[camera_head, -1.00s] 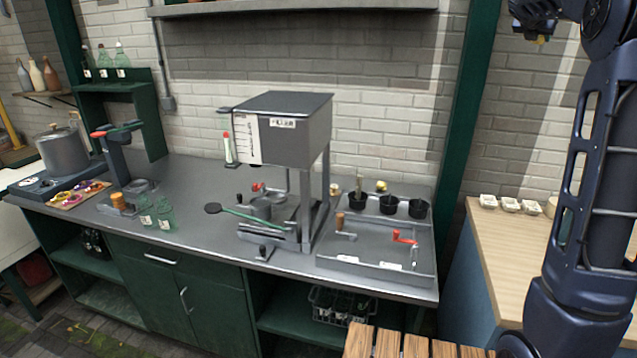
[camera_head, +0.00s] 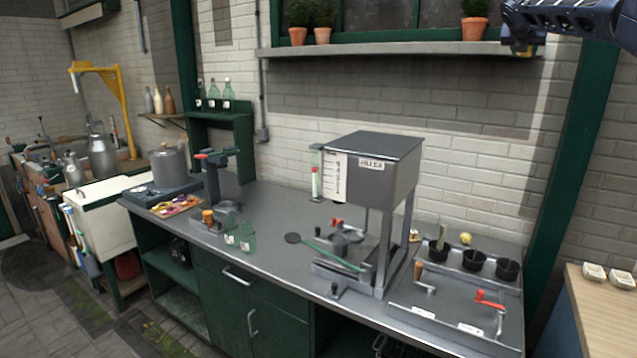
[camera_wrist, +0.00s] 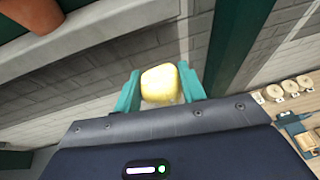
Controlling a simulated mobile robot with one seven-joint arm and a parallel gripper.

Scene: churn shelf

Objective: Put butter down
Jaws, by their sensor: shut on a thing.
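The butter (camera_wrist: 160,85) is a pale yellow block with rounded edges, seen in the wrist view. My gripper (camera_wrist: 161,88) has its two teal fingers closed on the butter's sides and holds it up in the air. In the head view my gripper (camera_head: 522,50) is at the top right, in front of the wall near the shelf's right end. No surface touches the butter.
A grey counter (camera_head: 275,210) carries a filler machine (camera_head: 370,170), black cups (camera_head: 474,260) and green bottles (camera_head: 240,235). A wooden table (camera_head: 605,310) with small white dishes (camera_head: 594,271) stands at the right. A wall shelf (camera_head: 400,47) holds plant pots (camera_head: 474,28).

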